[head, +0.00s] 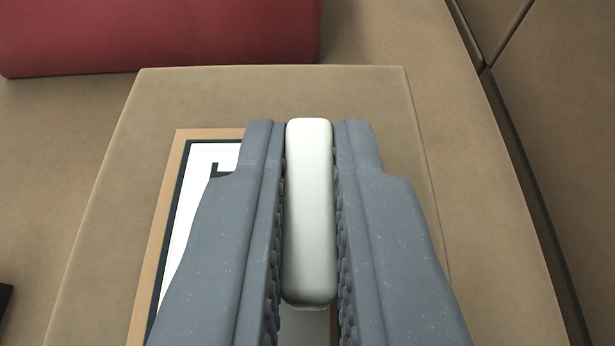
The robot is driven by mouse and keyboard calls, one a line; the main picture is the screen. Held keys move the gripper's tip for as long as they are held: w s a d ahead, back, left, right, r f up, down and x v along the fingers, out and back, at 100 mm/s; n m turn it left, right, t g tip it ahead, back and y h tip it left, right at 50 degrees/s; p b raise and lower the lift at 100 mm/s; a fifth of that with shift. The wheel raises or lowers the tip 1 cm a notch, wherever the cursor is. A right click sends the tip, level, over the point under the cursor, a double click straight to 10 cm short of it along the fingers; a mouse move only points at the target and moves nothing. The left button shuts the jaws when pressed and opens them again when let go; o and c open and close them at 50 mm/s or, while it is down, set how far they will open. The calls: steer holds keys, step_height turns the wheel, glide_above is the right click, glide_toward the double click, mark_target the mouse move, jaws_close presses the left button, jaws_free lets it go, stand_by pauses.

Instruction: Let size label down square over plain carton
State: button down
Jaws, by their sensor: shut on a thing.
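My gripper (310,135) is shut on a white rounded bar (309,215), which stands between the two grey jaws. Below the jaws is the size label (196,195), a white face with a dark edge and part of a black character. The bar looks like the label's grip, but their join is hidden. A tan-orange border (168,190) shows along the label's left and far sides. The plain carton (270,90) is a brown box top beneath. My jaws hide most of the label and its right side, and I cannot tell whether it touches the carton.
A dark red block (160,35) lies beyond the carton at the far left. A brown panelled wall (560,120) runs along the right with a dark gap at its foot. A small dark object (4,300) shows at the left edge. Brown surface lies clear left of the carton.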

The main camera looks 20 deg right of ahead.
steer(key=shift+f, duration=0.15)
stand_by(0.4)
steer(key=c, duration=1.4)
jaws_free()
steer(key=shift+c, duration=0.2)
steer(key=p+v, duration=0.1)
steer(key=v, duration=1.2)
steer(key=shift+s+p, duration=0.35)
steer(key=shift+s, duration=0.05)
steer(key=shift+a, duration=0.15)
